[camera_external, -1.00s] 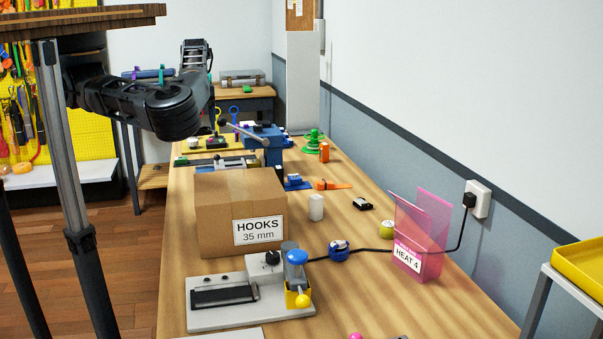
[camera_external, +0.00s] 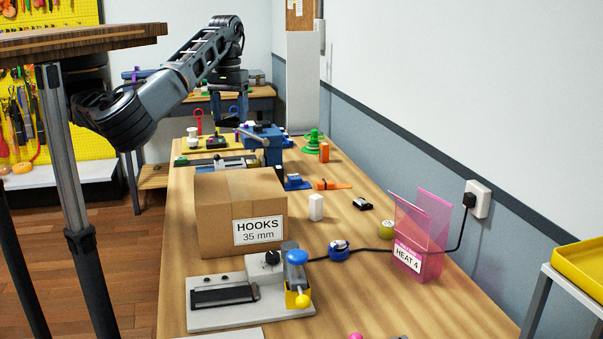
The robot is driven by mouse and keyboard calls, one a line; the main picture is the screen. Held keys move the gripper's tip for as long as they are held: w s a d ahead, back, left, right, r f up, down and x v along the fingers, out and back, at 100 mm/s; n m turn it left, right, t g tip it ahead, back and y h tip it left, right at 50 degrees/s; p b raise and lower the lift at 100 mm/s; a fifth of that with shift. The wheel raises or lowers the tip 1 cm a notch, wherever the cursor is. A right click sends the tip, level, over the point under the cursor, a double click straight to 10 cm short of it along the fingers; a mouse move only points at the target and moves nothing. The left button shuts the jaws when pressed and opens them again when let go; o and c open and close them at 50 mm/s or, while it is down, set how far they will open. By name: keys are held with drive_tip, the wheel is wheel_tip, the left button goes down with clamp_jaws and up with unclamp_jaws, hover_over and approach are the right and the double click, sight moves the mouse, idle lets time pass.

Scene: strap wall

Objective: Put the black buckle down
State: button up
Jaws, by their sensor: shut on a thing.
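My arm reaches from the left over the far part of the bench and bends down at its wrist. My gripper (camera_external: 228,108) points down at the far end of the bench, small and dark in the picture. It is shut on the black buckle, but the buckle is too small and too dark there to make out. Whether it touches the bench top (camera_external: 400,262) cannot be told. A small black piece (camera_external: 362,203) with a light mark lies on the bench right of centre, well apart from my gripper.
A blue vise (camera_external: 264,140) stands close to my gripper on the near right. A cardboard box (camera_external: 215,225) blocks the middle of the bench.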

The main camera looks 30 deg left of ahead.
drive_tip(key=s+d+m+b, duration=0.1)
drive_tip(key=s+d+m, duration=0.2)
drive_tip(key=s+d, duration=0.3)
hover_over(237, 184)
wheel_tip(237, 184, down, 4)
drive_tip(key=shift+f+b, duration=0.7)
drive_tip(key=shift+f, duration=3.8)
drive_tip(key=shift+f, duration=0.1)
drive_tip(key=o, duration=1.1)
drive_tip(key=shift+c, duration=0.2)
wheel_tip(237, 184, up, 12)
drive_tip(key=p, duration=0.2)
